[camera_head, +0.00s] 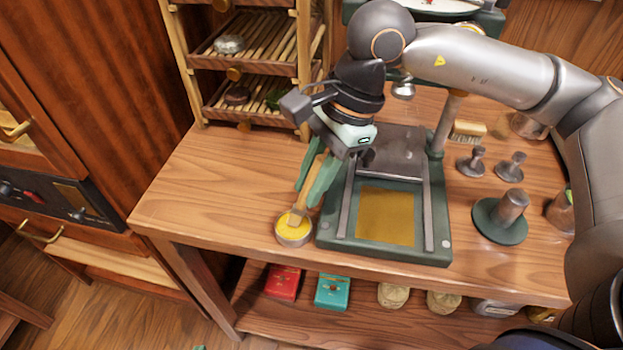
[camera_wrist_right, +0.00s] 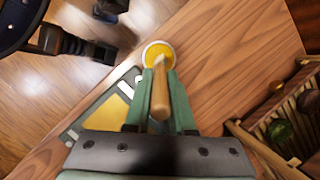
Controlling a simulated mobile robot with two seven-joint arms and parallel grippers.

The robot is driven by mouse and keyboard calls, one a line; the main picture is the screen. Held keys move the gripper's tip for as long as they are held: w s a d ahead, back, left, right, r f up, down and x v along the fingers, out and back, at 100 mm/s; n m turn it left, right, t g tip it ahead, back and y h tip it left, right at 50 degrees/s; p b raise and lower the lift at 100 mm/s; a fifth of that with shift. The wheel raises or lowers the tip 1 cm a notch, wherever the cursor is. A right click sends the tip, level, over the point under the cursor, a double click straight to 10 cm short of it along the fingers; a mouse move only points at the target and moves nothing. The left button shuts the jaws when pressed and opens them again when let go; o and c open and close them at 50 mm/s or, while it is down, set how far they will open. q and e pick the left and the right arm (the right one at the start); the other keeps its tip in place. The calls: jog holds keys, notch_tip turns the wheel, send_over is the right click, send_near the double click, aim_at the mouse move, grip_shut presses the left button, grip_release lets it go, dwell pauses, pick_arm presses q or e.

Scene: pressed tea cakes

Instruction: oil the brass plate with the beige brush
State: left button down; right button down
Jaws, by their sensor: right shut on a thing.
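The brass plate (camera_head: 386,216) lies flat in the green press frame on the wooden table, and part of it also shows in the right wrist view (camera_wrist_right: 112,113). My right gripper (camera_head: 318,184) is shut on the wooden handle of the beige brush (camera_head: 304,196), which also shows in the right wrist view (camera_wrist_right: 160,92). The brush points down with its head at the small round dish of yellow oil (camera_head: 294,240), left of the press. The brush tip is over or in the oil; I cannot tell how deep. My left gripper is not in view.
Metal stamps (camera_head: 510,166), a round green-based weight (camera_head: 500,217) and a scrubbing brush (camera_head: 468,130) stand right of the press. A slatted wooden rack (camera_head: 200,115) is at the back left. Boxes (camera_head: 332,291) lie on the lower shelf. The table's left part is clear.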

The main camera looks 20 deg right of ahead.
jog(key=shift+f, duration=0.1)
dwell(0.5)
jog(key=shift+f+b, duration=0.1)
jog(key=shift+b, duration=0.25)
dwell(0.3)
jog(key=shift+s, duration=0.1)
dwell(0.4)
jog(key=shift+r+p, duration=0.85)
jog(key=shift+r, duration=0.55)
jog(key=shift+r+p, duration=1.3)
jog(key=shift+r, duration=0.95)
